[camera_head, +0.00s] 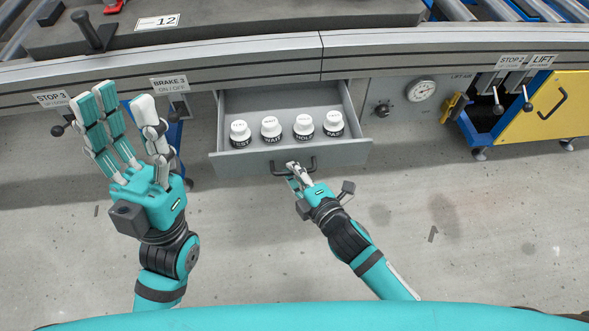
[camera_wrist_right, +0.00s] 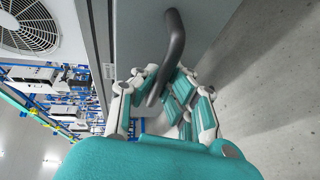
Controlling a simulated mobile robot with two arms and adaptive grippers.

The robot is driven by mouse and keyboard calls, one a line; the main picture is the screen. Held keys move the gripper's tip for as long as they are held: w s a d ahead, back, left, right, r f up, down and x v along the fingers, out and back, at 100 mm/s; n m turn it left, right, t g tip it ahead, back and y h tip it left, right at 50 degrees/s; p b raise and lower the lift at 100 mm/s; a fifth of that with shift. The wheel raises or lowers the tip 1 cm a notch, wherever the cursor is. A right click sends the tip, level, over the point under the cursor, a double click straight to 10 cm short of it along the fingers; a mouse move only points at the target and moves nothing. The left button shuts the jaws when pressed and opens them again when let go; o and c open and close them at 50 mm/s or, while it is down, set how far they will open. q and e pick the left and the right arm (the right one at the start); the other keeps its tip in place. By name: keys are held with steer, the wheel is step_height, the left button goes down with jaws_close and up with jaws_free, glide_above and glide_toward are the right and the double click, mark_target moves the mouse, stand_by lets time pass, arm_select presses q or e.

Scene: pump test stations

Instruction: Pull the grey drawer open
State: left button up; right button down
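The grey drawer (camera_head: 225,168) stands pulled out from the bench front, its inside showing. Several white-topped, black-banded knobs stand in a row in it, with words such as WAIT and HOLD. Its dark bar handle (camera_head: 313,164) is on the front panel.
Levers marked BRAKE 3 (camera_head: 170,84) and STOP 3 (camera_head: 52,99) are near my left gripper. A gauge (camera_head: 420,90) and a black knob (camera_head: 381,110) are right of the drawer. A yellow panel (camera_head: 545,108) stands further right. The floor in front is clear.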

steer(key=c, duration=1.4)
jaws_free()
steer(key=v, duration=1.2)
steer(key=shift+r, duration=0.1)
